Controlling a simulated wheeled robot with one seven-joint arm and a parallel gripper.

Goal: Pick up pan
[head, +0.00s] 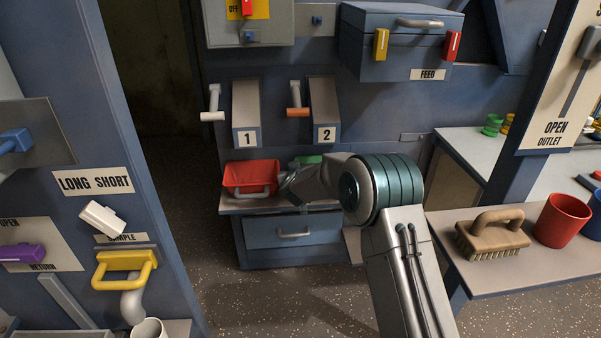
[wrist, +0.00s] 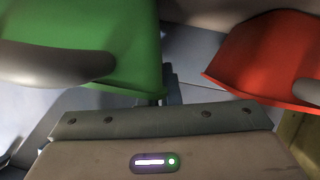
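A red pan (head: 250,175) with a grey handle sits on the low shelf below chutes 1 and 2 in the head view. A green pan (head: 307,159) lies just right of it, mostly hidden by my arm. In the wrist view the green pan (wrist: 100,40) fills the upper left, with a grey handle (wrist: 50,64) across it. The red pan (wrist: 270,60) is at the upper right. My gripper (wrist: 160,122) is close to both pans, its body along the bottom of the wrist view. Its fingertips cannot be made out, and I see no clear grip on either pan.
A drawer (head: 293,231) with a handle is under the shelf (head: 240,204). The chutes marked 1 (head: 246,105) and 2 (head: 323,103) hang above. A side bench (head: 535,258) at right bears a brush (head: 493,235) and a red cup (head: 562,220). The floor in front is clear.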

